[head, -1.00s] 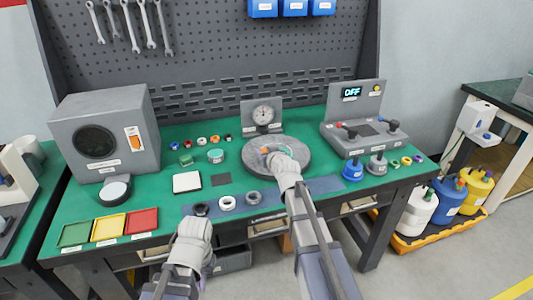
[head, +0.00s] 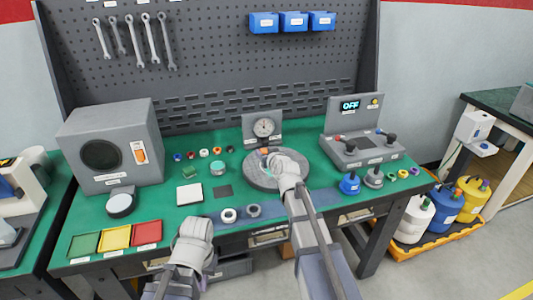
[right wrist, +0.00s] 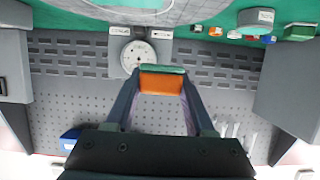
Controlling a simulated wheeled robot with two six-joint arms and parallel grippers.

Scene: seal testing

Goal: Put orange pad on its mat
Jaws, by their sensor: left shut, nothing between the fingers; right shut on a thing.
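The orange pad (right wrist: 161,82) is between the fingertips of my right gripper (right wrist: 160,88) in the right wrist view, with a green strip along its edge. In the head view, my right gripper (head: 268,154) is over the round grey disc (head: 262,181), and only a little orange shows at its tip. I cannot tell the height of the pad above the disc. My left gripper (head: 193,226) is shut and empty at the table's front edge. A dark square mat (head: 223,192) lies left of the disc; I cannot tell which mat belongs to the pad.
A dial gauge (head: 263,128) stands behind the disc. A control box (head: 360,148) is to its right. Green, yellow and red trays (head: 116,238) lie at the front left, and a white square (head: 190,194) left of the dark mat. Several small rings and blocks are scattered behind.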

